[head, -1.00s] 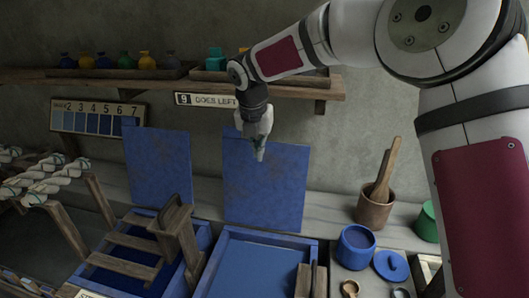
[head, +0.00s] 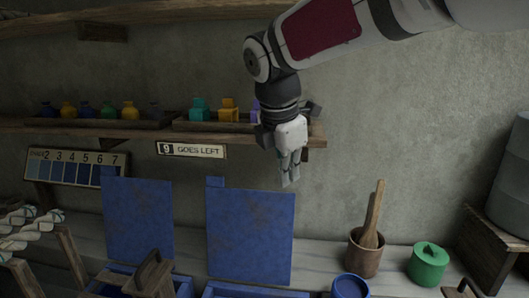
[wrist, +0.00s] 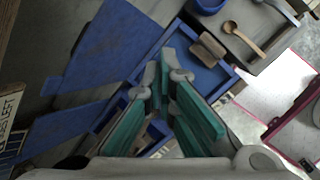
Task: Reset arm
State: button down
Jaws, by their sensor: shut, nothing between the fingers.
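My gripper (head: 289,172) hangs fingers down from my raised arm, in front of the wall and the right end of the shelf. Its fingers are together and hold nothing. In the wrist view my gripper (wrist: 165,80) shows its teal finger pads converging, over the blue trays below. It is apart from the blue panels and the bench. The upright blue panel (head: 250,238) stands below and left of it, and another blue panel (head: 138,220) stands further left.
The shelf (head: 80,128) carries several small bottles and blocks. A "9 GOES LEFT" sign (head: 192,150) hangs below it. A brown pot (head: 364,257) with a wooden pestle, a green lidded pot (head: 428,265) and a blue pot (head: 349,287) stand on the bench. Bare wall lies right of my gripper.

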jog(key=s+d+m, duration=1.2)
jog(key=s+m, duration=0.2)
jog(key=s, duration=0.2)
jog(key=s+d+f+m+y, duration=0.1)
jog(key=s+d+f+m, duration=0.2)
jog(key=s+f+m, duration=0.3)
jog(key=s+m, duration=0.4)
jog(key=shift+s+t+y, duration=0.3)
jog(key=shift+s+t, duration=0.05)
jog(key=shift+t, duration=0.05)
